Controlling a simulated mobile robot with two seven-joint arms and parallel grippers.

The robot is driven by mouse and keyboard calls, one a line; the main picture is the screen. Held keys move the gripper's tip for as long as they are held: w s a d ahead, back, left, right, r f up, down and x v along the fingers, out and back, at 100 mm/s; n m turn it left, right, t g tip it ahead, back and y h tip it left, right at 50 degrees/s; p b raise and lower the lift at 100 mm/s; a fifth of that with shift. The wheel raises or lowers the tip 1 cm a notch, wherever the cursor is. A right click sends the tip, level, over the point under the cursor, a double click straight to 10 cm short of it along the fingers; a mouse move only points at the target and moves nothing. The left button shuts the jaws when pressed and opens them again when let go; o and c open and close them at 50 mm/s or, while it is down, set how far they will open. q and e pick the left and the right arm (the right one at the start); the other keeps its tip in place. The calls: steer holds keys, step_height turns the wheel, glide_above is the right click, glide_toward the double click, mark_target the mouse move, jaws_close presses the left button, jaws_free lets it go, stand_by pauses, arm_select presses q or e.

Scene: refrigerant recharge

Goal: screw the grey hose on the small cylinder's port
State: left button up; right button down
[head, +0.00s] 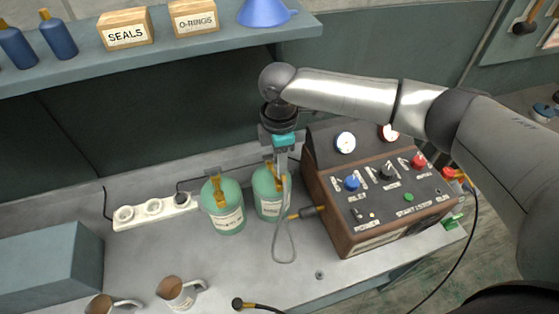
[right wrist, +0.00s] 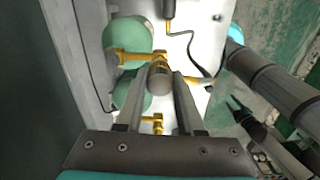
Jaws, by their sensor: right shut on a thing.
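Two green cylinders stand side by side on the bench, a larger left one (head: 224,218) and a slightly smaller right one (head: 267,206). My right gripper (head: 283,172) points down over the smaller cylinder's top. In the right wrist view its fingers are shut on the end of the grey hose (right wrist: 159,80), close to brass fittings (right wrist: 130,57). Whether the end touches the port or is threaded on it cannot be told. The grey hose (head: 284,260) hangs in a loop beside the cylinder, in front of the control box. My left gripper cannot be made out.
The control box (head: 380,190) with gauges and knobs stands close on the right, a brass fitting (head: 302,214) on its side. A power strip (head: 152,210) lies behind left. Mugs (head: 178,293) and a black hose end (head: 240,303) are in front. A shelf (head: 200,50) hangs above.

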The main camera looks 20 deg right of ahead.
steer(key=shift+f+b, duration=0.4)
steer(key=shift+f, duration=0.6)
stand_by(0.3)
steer(key=shift+r+m+p, duration=0.1)
steer(key=shift+m+p, duration=0.4)
steer(key=shift+p, duration=0.1)
steer(key=shift+m, duration=1.4)
